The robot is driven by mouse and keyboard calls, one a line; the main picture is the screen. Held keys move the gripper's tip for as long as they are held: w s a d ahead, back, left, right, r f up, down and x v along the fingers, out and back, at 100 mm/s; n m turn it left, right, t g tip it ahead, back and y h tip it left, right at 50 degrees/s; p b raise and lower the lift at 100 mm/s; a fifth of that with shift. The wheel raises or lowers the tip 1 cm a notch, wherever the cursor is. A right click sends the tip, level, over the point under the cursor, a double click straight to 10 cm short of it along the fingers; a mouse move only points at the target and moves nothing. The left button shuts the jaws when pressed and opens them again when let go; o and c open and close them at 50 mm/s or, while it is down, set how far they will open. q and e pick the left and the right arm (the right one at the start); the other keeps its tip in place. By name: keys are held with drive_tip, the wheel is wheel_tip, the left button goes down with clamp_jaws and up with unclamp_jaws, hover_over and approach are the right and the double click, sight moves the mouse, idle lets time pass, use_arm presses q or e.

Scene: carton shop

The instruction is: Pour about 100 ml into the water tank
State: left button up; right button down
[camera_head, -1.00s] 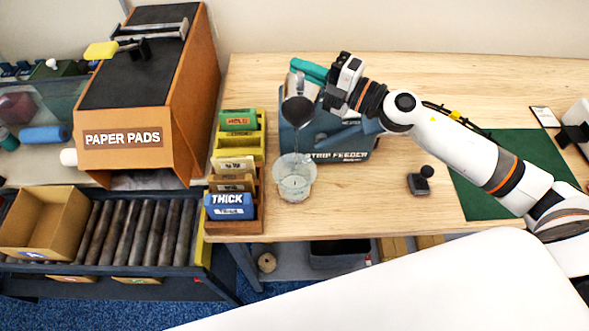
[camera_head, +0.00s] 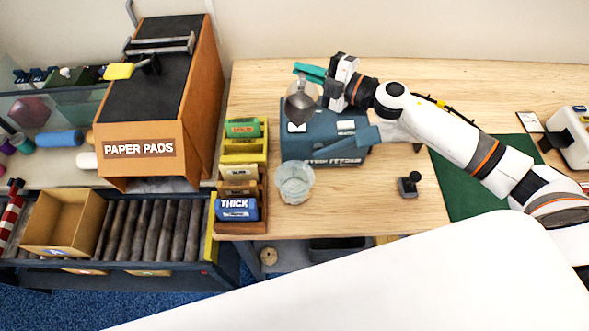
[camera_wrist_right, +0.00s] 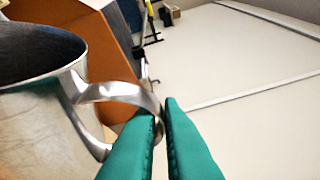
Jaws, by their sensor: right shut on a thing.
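A metal jug (camera_head: 301,104) hangs above the table in the head view. My right gripper (camera_head: 309,72), with teal fingers, is shut on the jug's handle, and the jug's rim and handle show close up in the wrist view (camera_wrist_right: 35,105). In that view the jug looks near upright, and I cannot see the liquid level in it. A clear round container (camera_head: 294,183), which looks like the water tank, stands on the table below the jug in the picture. No stream shows between them. My left gripper is not in view.
The blue strip feeder (camera_head: 325,146) stands behind and to the right of the container. A rack of colored blocks (camera_head: 240,227) is close on its left. A small black stamp-like thing (camera_head: 409,184) and a green mat (camera_head: 470,178) lie to the right. The table front is clear.

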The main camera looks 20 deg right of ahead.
drive_tip(key=shift+w+d+r+m+p, duration=0.15)
drive_tip(key=shift+w+r+m+p, duration=0.25)
drive_tip(key=shift+p, duration=0.55)
drive_tip(key=shift+w+f+m, duration=0.1)
drive_tip(key=shift+f+m, duration=0.05)
drive_tip(key=shift+m, duration=0.25)
drive_tip(key=shift+w+d, duration=0.1)
